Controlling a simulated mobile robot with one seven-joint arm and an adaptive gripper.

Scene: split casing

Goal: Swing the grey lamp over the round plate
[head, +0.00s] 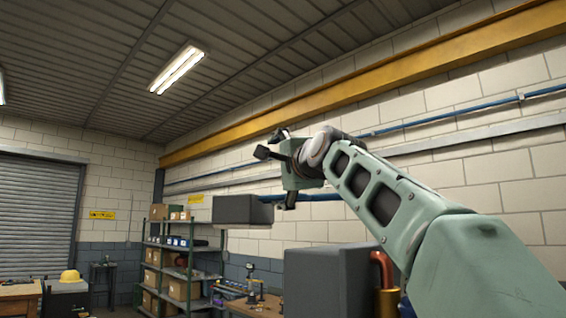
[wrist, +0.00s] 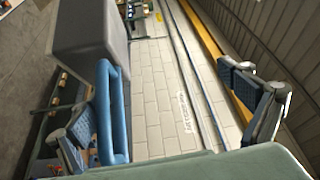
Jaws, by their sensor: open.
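A grey box-shaped body, seemingly the lamp (head: 238,210), hangs in mid-air left of my gripper (head: 275,177) in the head view. A blue bar handle (head: 322,197) extends from it behind my gripper. In the wrist view the grey lamp (wrist: 88,38) is at upper left and its blue looped handle (wrist: 122,115) stands below it. My gripper (wrist: 168,110) is open and empty there. The handle lies between the fingers in the picture, close beside the left one; I cannot tell if they touch. I cannot make out a round plate in either view.
A large grey block (head: 328,282) stands below my arm, with a red pipe (head: 381,268) beside it. Green shelving (head: 182,262) with boxes is at the back. A yellow beam (head: 400,78) and blue pipes run along the wall. The air left of the lamp looks clear.

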